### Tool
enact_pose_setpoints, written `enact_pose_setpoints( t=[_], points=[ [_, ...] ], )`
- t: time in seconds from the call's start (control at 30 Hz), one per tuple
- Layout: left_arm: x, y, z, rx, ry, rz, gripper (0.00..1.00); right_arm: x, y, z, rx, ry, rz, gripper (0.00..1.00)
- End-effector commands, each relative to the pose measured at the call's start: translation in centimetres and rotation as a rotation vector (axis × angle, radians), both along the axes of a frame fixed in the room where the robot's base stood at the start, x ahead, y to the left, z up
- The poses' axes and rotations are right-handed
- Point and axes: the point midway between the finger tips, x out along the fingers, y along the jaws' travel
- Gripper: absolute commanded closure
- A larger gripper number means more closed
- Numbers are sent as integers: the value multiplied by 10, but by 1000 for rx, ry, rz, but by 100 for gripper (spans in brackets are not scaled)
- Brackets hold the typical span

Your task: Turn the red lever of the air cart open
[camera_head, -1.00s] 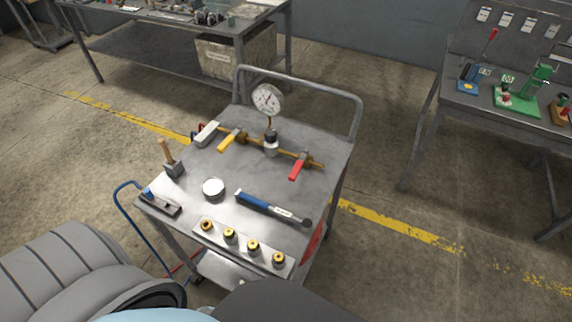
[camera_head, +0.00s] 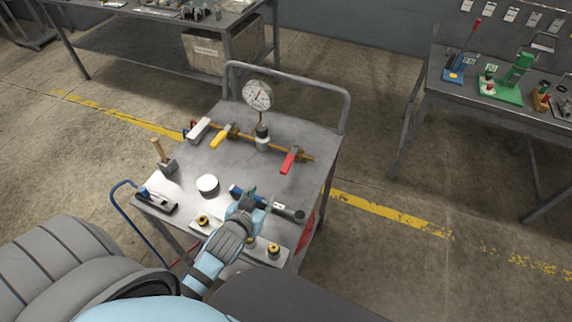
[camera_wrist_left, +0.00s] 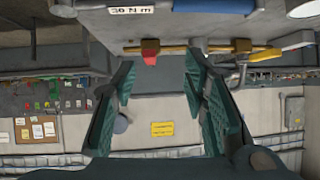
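The air cart (camera_head: 270,180) is a grey metal trolley in the middle of the head view. A brass pipe along its top carries a yellow lever (camera_head: 221,136) and, to its right, the red lever (camera_head: 288,162), with a round gauge (camera_head: 257,96) between them. The red lever also shows in the left wrist view (camera_wrist_left: 149,58), upside down. My left gripper (camera_head: 258,199) is over the cart's near part, above the blue-handled torque wrench. In the left wrist view its fingers (camera_wrist_left: 160,85) are spread apart with nothing between them. My right gripper is not in view.
On the cart lie a torque wrench (camera_head: 288,213), a white round cap (camera_head: 208,185), a hammer (camera_head: 167,163) and a plate with brass fittings (camera_head: 273,251). A push handle (camera_head: 342,99) rises behind. A tool table (camera_head: 440,90) stands right.

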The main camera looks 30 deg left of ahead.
Motion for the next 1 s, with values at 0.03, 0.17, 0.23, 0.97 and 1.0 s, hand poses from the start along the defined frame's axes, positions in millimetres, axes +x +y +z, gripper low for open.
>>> enact_pose_setpoints(
  t=[0.03,0.17,0.23,0.97,1.0],
  points=[
    [12,-2,3,-6,-53,-8,60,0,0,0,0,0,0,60],
    [32,-7,10,-24,-157,-32,60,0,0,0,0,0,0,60],
    [39,-8,10,-27,-172,-37,60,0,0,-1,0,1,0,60],
    [164,7,-44,-26,-170,-36,60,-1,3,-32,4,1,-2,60],
    [164,7,-44,-26,-169,-36,60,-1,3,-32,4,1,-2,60]
  ],
)
